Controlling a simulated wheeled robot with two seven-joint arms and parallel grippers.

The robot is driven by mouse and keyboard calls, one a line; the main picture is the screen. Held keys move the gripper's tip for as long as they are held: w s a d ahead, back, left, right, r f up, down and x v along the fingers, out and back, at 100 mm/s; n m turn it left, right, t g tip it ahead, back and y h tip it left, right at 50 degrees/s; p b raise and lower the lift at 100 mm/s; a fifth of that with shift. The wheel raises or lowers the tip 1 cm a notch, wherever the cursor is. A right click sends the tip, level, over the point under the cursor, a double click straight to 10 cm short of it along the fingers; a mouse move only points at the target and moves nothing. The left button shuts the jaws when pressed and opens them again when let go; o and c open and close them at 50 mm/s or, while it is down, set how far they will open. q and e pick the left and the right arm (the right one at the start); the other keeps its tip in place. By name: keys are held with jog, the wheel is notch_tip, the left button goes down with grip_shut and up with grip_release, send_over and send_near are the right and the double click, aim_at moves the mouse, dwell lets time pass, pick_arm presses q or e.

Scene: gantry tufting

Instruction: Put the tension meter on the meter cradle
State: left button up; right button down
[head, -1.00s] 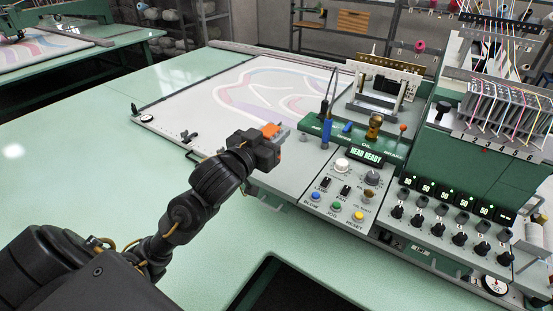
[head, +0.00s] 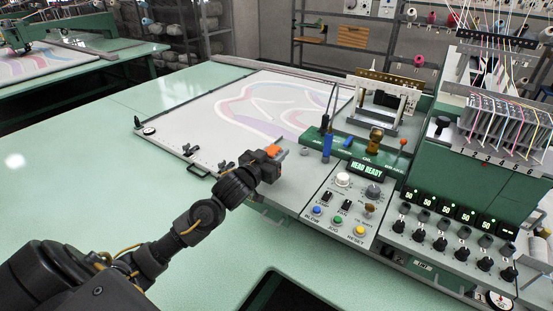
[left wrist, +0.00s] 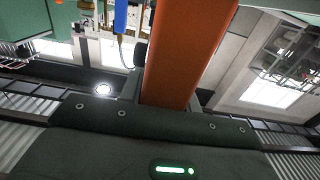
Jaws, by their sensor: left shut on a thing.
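My left gripper (head: 268,161) is shut on an orange thing (head: 273,151), which I take to be the tension meter. It is held over the near edge of the white tufting bed, left of the control console. In the left wrist view the orange body (left wrist: 180,55) runs up from the dark gripper housing and fills the middle. In the head view most of it is hidden by the gripper. I cannot pick out the meter cradle with certainty. My right gripper is out of view.
The control console (head: 327,205) with knobs and buttons stands right of the gripper. A green tool rail (head: 350,151) behind it carries a blue tool (head: 327,148) and a brass piece (head: 375,141). The green table (head: 85,185) at left is clear.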

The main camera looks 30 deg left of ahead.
pick_arm(q)
notch_tip(320, 180, down, 2)
jog(key=shift+f+p, duration=0.1)
jog(key=shift+p, duration=0.25)
jog(key=shift+f, duration=0.1)
jog(key=shift+f, duration=0.1)
jog(key=shift+f, duration=0.15)
jog(key=o, duration=1)
